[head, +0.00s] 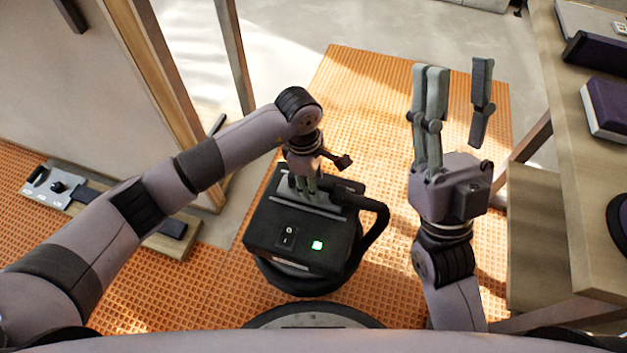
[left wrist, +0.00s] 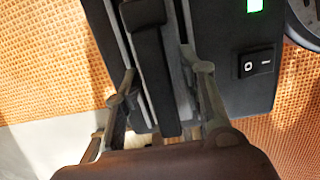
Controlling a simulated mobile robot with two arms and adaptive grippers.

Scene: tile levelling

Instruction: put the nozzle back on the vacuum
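The vacuum (head: 265,225) is a black box on the orange mat, with a green light and a power switch on its front panel. A black bar, apparently the nozzle (left wrist: 157,75), lies along grey rails on its top; it also shows in the head view (head: 345,198). My left gripper (head: 305,188) points down onto the vacuum's top. In the left wrist view its fingers (left wrist: 160,70) stand apart on either side of the bar, with narrow gaps apparent. The bar's underside is hidden. My right gripper (head: 455,85) is wide open and empty, right of the vacuum.
A black hose (head: 378,225) loops round the vacuum's right side. A wooden bench (head: 570,150) with dark purple blocks stands at the right. A board with tools (head: 150,235) lies on the orange mat (head: 370,85) at the left. The mat behind the vacuum is clear.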

